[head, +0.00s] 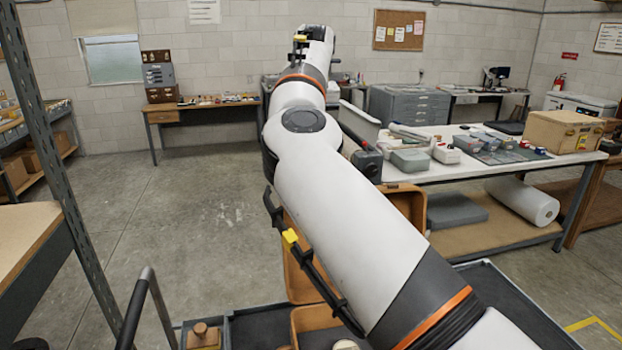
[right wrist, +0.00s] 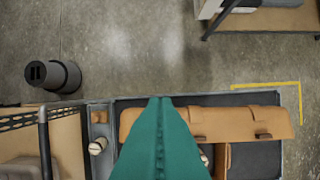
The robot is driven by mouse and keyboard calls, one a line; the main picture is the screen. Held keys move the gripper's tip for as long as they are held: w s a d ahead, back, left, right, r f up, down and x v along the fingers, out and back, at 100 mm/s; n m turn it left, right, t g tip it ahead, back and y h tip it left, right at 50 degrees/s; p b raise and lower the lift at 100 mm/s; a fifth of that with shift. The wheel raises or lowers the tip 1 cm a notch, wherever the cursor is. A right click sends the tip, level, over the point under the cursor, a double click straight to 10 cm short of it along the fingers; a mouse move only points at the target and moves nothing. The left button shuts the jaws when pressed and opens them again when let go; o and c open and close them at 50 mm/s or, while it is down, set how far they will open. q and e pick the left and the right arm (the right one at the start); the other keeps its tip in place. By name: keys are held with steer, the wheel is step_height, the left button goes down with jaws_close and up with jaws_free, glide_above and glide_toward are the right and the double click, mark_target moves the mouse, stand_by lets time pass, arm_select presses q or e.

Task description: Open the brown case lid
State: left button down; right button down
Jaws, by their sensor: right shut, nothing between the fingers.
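The brown case (head: 303,320) sits in a dark tray, largely hidden behind my right arm. Its lid (head: 298,275) looks raised at the back, with its other end (head: 412,205) showing past the arm. In the right wrist view the lid (right wrist: 245,122) is a long tan panel with two straps, and a dark compartment and a brown divider show below it. My right gripper (right wrist: 160,100) shows as teal fingers pressed together, empty, crossing the lid's left part in the picture. I cannot tell whether they touch it. My left gripper is not in view.
The dark tray (head: 520,300) holds the case and a wooden knobbed piece (head: 203,337). A shelf post (head: 62,150) rises at left. The middle floor is clear.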

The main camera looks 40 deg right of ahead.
steer(key=f+p, duration=0.1)
steer(key=f, duration=0.2)
steer(key=f+p, duration=0.1)
steer(key=f, duration=0.2)
steer(key=f+p, duration=0.1)
steer(key=f, duration=0.2)
steer(key=shift+s+a, duration=0.3)
steer(key=shift+s, duration=0.05)
steer(key=shift+s+a, duration=0.15)
steer(key=shift+s, duration=0.15)
steer(key=shift+f, duration=0.1)
